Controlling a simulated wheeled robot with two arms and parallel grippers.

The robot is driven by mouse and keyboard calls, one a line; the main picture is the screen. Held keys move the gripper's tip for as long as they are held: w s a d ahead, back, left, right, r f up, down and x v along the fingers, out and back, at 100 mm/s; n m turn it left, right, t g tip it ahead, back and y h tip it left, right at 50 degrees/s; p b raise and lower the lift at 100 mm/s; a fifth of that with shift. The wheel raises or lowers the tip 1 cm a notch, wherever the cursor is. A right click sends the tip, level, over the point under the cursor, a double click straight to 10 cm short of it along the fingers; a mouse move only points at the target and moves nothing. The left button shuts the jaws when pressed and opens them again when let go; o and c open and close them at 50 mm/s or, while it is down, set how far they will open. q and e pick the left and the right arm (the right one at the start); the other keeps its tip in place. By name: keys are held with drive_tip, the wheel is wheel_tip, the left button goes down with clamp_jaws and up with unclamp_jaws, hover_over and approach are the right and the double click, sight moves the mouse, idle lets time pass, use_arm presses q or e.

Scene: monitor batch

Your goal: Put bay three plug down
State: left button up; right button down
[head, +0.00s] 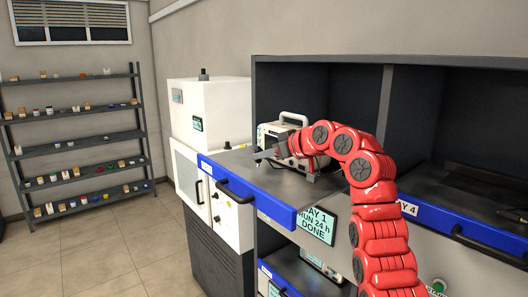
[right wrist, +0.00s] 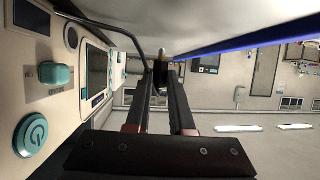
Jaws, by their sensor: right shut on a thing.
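My right gripper (head: 264,155) reaches over the open drawer of the left bay, in front of a white monitor (head: 270,132) with a carry handle. In the right wrist view its two dark fingers (right wrist: 162,72) close on a small dark and pale piece (right wrist: 162,56), which looks like the plug. The fingers hide most of it. A dark cord (right wrist: 122,30) curves from the monitor side towards the fingertips. The monitor's face with a teal power button (right wrist: 31,135) fills the left of that view. My left gripper is not in view.
The drawer has a blue front edge (head: 247,190) with a dark handle. A screen below it (head: 318,224) reads "DAY 1 RUN 24 h DONE". Another bay marked 4 (head: 409,208) lies to the right. A white cabinet (head: 213,197) stands left. Shelves (head: 75,147) line the far wall.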

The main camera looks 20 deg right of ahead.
drive_tip(key=shift+f, duration=0.25)
drive_tip(key=shift+f, duration=0.1)
drive_tip(key=shift+f+b, duration=0.35)
drive_tip(key=shift+f, duration=0.05)
drive_tip(key=c, duration=0.8)
unclamp_jaws()
drive_tip(key=shift+r, duration=0.1)
